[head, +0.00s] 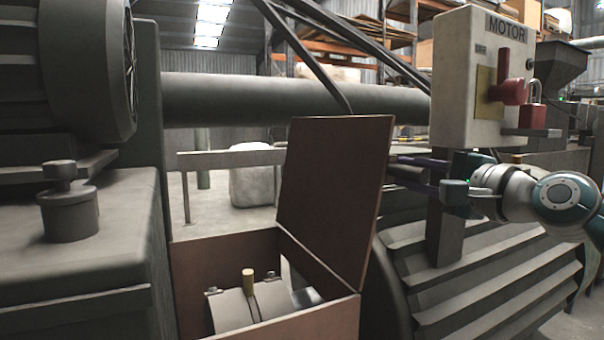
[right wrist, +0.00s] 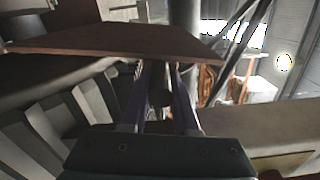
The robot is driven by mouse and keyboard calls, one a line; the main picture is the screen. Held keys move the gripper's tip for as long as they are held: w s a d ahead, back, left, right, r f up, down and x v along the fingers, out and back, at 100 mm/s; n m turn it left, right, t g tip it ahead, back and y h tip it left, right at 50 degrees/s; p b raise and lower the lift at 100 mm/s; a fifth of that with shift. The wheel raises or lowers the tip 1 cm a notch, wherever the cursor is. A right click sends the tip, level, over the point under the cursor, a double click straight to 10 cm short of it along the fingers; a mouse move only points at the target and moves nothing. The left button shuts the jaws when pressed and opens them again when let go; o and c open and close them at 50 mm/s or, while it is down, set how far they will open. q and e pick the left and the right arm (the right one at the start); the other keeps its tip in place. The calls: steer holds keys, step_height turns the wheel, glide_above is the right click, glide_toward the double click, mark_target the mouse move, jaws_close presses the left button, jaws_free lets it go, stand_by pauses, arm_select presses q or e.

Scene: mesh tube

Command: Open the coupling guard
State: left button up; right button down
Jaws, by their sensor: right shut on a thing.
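The coupling guard is a brown box (head: 232,246) with its lid (head: 335,190) raised, standing nearly upright and leaning slightly right from its right-hand edge. Inside the open box a grey coupling (head: 238,311) with a brass-coloured pin shows. My right gripper (head: 400,170) reaches in from the right to the lid's outer side; its fingertips are partly hidden behind the lid's edge. In the right wrist view the two fingers (right wrist: 160,97) close around a small dark knob-like part under the lid (right wrist: 120,42). My left gripper is not in view.
A motor switch box (head: 470,85) with a red handle and padlock stands on a post beside my right arm. A ribbed grey motor housing (head: 490,285) lies below the arm. A thick pipe (head: 290,100) runs behind the lid. Grey machinery (head: 100,240) fills the left.

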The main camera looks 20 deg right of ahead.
steer(key=shift+d+r, duration=0.1)
steer(key=shift+d, duration=0.05)
steer(key=c, duration=0.7)
jaws_free()
steer(key=shift+s, duration=0.45)
steer(key=s, duration=0.4)
steer(key=s+p, duration=0.1)
steer(key=s, duration=0.2)
steer(key=shift+s+f, duration=0.2)
steer(key=shift+s, duration=0.15)
steer(key=shift+s+d+r, duration=0.1)
steer(key=shift+s, duration=0.55)
